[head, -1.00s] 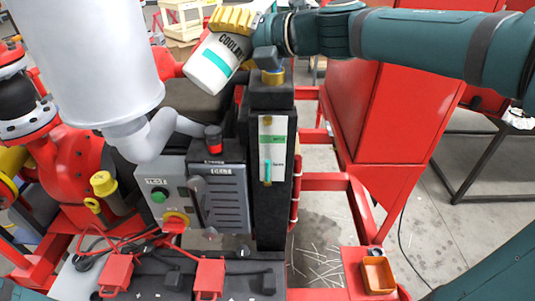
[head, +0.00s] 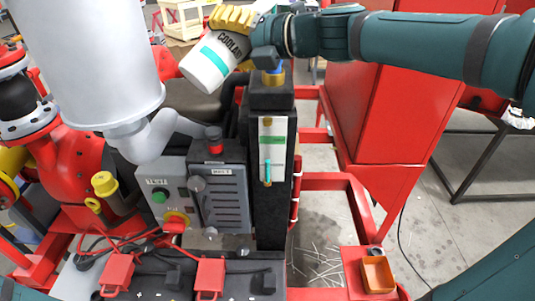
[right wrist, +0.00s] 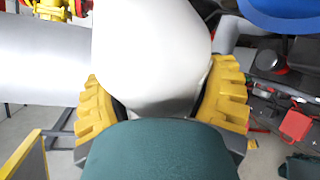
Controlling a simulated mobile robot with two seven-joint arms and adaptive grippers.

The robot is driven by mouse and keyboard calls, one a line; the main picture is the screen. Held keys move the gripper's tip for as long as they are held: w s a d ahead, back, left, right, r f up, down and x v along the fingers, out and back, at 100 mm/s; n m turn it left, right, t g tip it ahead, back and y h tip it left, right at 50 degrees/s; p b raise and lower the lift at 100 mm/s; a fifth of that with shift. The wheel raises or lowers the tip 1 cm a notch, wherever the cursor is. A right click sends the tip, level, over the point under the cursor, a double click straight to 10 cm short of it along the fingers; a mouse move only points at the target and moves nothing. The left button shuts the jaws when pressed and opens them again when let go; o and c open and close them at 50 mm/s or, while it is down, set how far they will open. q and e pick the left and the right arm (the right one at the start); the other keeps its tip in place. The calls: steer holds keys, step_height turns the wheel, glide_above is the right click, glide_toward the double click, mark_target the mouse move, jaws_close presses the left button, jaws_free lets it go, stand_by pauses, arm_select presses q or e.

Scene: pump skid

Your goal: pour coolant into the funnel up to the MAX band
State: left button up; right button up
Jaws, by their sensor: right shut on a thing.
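The white coolant bottle (head: 207,66) with a teal band is tilted, its base toward the lower left. My right gripper (head: 236,18) is shut on it with yellow fingers; the bottle (right wrist: 155,50) also fills the middle of the right wrist view between them. The bottle's mouth is hidden. The blue funnel (head: 274,69) sits in a brass collar on the black column, mostly hidden by my gripper; its rim (right wrist: 285,12) shows at the right wrist view's top right. The sight gauge (head: 272,150) on the column has a teal strip low in it. The left gripper is out of view.
A large grey cylinder (head: 85,60) with an elbow pipe stands left of the bottle. A grey control box (head: 205,195) is below. A red hopper (head: 385,110) stands at the right. An orange tray (head: 377,273) sits at the lower right.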

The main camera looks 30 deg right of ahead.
steer(key=shift+s+a+r+m+t+y+p, duration=0.1)
steer(key=shift+a+r+m+t+y+p, duration=0.15)
steer(key=shift+r+m+p, duration=0.35)
steer(key=shift+a+r+m+t+y+p, duration=0.15)
steer(key=shift+r+m+y+p, duration=0.2)
steer(key=shift+m, duration=0.35)
stand_by(3.6)
steer(key=shift+r+m, duration=0.4)
stand_by(2.7)
